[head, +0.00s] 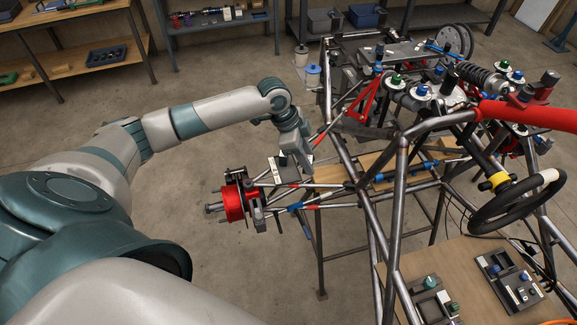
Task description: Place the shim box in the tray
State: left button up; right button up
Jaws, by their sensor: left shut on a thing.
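My left gripper (294,163) reaches over the near left corner of the tube chassis, by the red brake hub. It is shut on a small dark box with a pale top (277,168), which looks like the shim box. The fingers are partly hidden by the wrist. The box is above or beside the suspension arms; I cannot tell if it touches them. Dark trays with small parts lie on a wooden board at the lower right, one here (488,266) and one further left (421,290). I cannot tell which tray is the task's. My right gripper is out of view.
The tube chassis (400,190) fills the right side. A red hub (234,203), a steering wheel (478,222) and a red tube (530,113) stick out from it. Shelves with a black tray (107,55) and blue bin (363,15) stand behind. The floor at left is clear.

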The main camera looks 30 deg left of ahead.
pick_arm(q)
jog(key=a+f, duration=0.1)
jog(key=a, duration=0.1)
jog(key=a+f+b, duration=0.1)
jog(key=a, duration=0.1)
jog(key=a+f, duration=0.1)
jog(key=f, duration=0.1)
jog(key=shift+a+b, duration=0.35)
jog(key=shift+a, duration=0.05)
jog(key=shift+w+a, duration=0.1)
jog(key=shift+a, duration=0.35)
jog(key=shift+f+b, duration=2)
jog(key=shift+b, duration=0.1)
jog(key=shift+f, duration=0.15)
jog(key=o, duration=0.8)
jog(key=shift+c, duration=0.2)
